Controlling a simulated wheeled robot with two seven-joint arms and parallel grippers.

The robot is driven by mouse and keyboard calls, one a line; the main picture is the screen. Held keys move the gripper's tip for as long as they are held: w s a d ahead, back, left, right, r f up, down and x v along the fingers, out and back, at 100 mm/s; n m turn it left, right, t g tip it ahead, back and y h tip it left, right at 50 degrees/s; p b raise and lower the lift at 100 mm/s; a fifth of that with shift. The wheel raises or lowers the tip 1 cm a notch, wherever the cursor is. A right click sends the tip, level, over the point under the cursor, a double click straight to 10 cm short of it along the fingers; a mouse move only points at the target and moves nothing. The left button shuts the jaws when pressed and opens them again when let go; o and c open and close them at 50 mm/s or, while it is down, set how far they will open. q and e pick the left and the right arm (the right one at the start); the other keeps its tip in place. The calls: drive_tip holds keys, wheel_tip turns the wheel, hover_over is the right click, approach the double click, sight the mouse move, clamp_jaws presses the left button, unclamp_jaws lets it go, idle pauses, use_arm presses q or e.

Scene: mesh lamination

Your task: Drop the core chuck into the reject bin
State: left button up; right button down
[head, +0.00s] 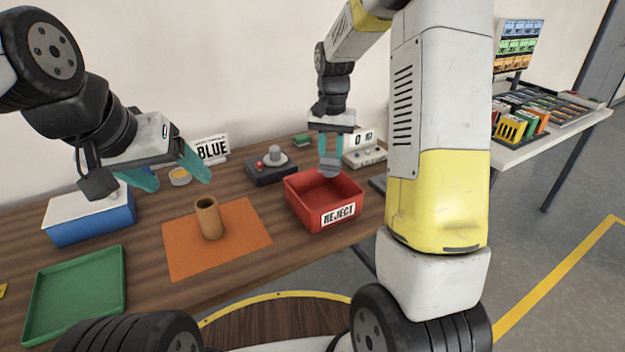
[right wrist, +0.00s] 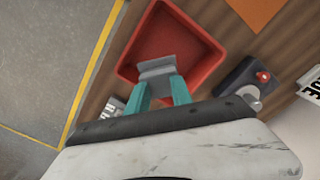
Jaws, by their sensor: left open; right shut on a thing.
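The core chuck (head: 330,168) is a grey metal piece held between the teal fingers of my right gripper (head: 329,150). In the head view it hangs over the back part of the red reject bin (head: 300,207), which has a REJECT label on its front. The right wrist view shows the chuck (right wrist: 157,68) at the fingertips of my right gripper (right wrist: 160,85), with the red bin (right wrist: 135,52) below and its visible floor empty. My left gripper (head: 172,180) is open and empty, above the table at the left.
A brown tube (head: 209,220) stands on an orange mat (head: 245,222). A green tray (head: 75,290), a blue box (head: 95,225) and a BLUE sign (head: 212,149) are at left. A dark device with a red button (head: 270,170) stands behind the bin.

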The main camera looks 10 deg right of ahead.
sight(330, 174)
drive_tip(key=shift+f, duration=2.95)
drive_tip(key=c, duration=1.1)
unclamp_jaws()
drive_tip(key=shift+o, duration=0.2)
drive_tip(key=shift+r, duration=0.1)
wheel_tip(330, 174, up, 8)
drive_tip(key=shift+f, duration=0.25)
drive_tip(key=shift+r, duration=0.1)
